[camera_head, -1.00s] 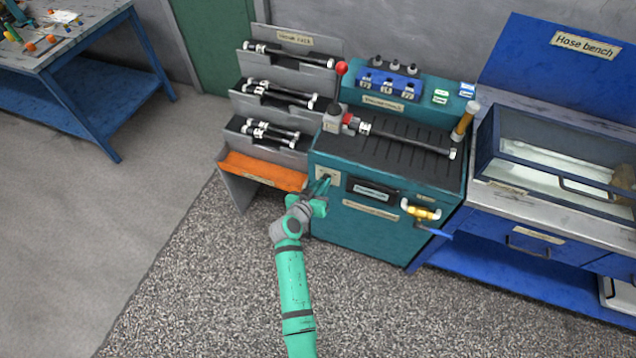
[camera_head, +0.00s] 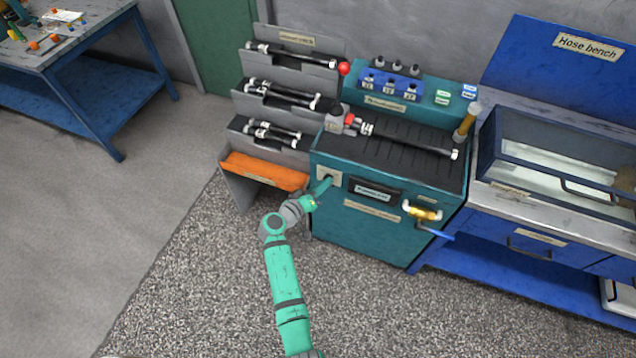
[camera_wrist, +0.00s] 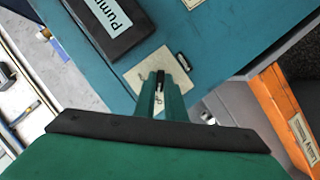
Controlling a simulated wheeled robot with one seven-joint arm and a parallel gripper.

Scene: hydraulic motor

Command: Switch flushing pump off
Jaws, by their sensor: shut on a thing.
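The pump switch sits on a small pale plate (camera_head: 328,173) on the front of the teal test bench, at its upper left. The plate also shows in the wrist view (camera_wrist: 137,73). My gripper (camera_head: 327,184) is at this plate. In the wrist view, my gripper's fingers (camera_wrist: 159,82) are close together around a small dark piece at the plate, which I take to be the switch. The fingers hide most of it, and its position cannot be read. A black panel (camera_head: 375,189) with a light-blue label is right of the plate; its label reads "Pum..." in the wrist view (camera_wrist: 112,14).
An orange tray (camera_head: 265,170) below the hose rack is close on the left. A yellow valve (camera_head: 422,212) with a blue handle sticks out on the right. A red-balled lever (camera_head: 344,68) stands above. The floor in front is clear.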

